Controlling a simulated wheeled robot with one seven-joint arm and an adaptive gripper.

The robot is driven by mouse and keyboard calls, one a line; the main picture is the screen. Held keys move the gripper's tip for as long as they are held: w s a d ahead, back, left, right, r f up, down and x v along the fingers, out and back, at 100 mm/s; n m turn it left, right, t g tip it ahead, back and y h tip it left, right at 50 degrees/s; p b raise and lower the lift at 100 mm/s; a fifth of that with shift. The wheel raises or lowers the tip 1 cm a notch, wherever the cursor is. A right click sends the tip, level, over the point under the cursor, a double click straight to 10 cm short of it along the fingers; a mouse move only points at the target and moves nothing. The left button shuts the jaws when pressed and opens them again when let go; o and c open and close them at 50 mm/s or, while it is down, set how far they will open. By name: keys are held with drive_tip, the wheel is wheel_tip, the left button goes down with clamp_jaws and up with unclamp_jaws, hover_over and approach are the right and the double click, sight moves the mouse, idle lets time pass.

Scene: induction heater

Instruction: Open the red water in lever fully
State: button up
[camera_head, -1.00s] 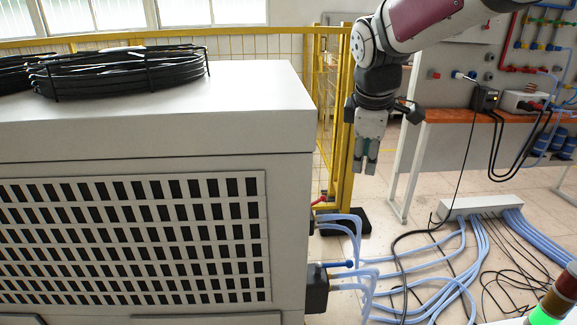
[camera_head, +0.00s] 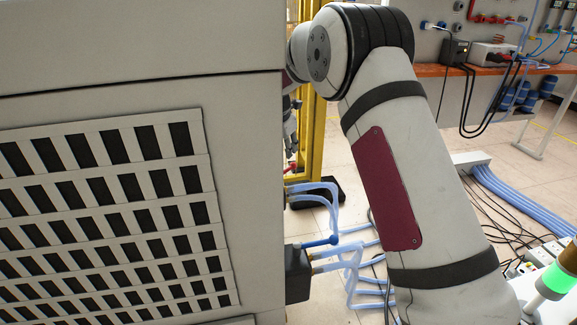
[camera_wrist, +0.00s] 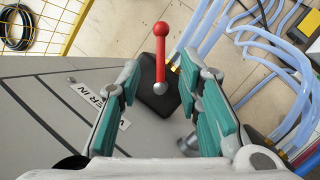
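The red lever (camera_wrist: 160,57) shows in the wrist view as a red rod with a red ball at its upper end and a duller ball at its lower end. It stands in front of a black fitting (camera_wrist: 162,98) on the grey cabinet. My gripper (camera_wrist: 160,73) is open, its teal-padded fingers on either side of the lever in the picture, with visible gaps; contact is not seen. A partly hidden label (camera_wrist: 101,104) reads "ER IN". In the head view, my gripper (camera_head: 290,130) is partly hidden beside the cabinet, above a small red spot (camera_head: 291,166).
The large grey cabinet (camera_head: 240,110) fills the left of the head view. Blue hoses (camera_head: 325,190) leave its right side and also crowd the wrist view's right (camera_wrist: 255,45). A yellow fence (camera_head: 308,110) stands behind. A bench (camera_head: 470,70) is at the back right.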

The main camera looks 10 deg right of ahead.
sight(290, 166)
drive_tip(key=b+x, duration=0.3)
drive_tip(key=x, duration=0.8)
drive_tip(key=shift+s, duration=0.1)
drive_tip(key=shift+r, duration=0.1)
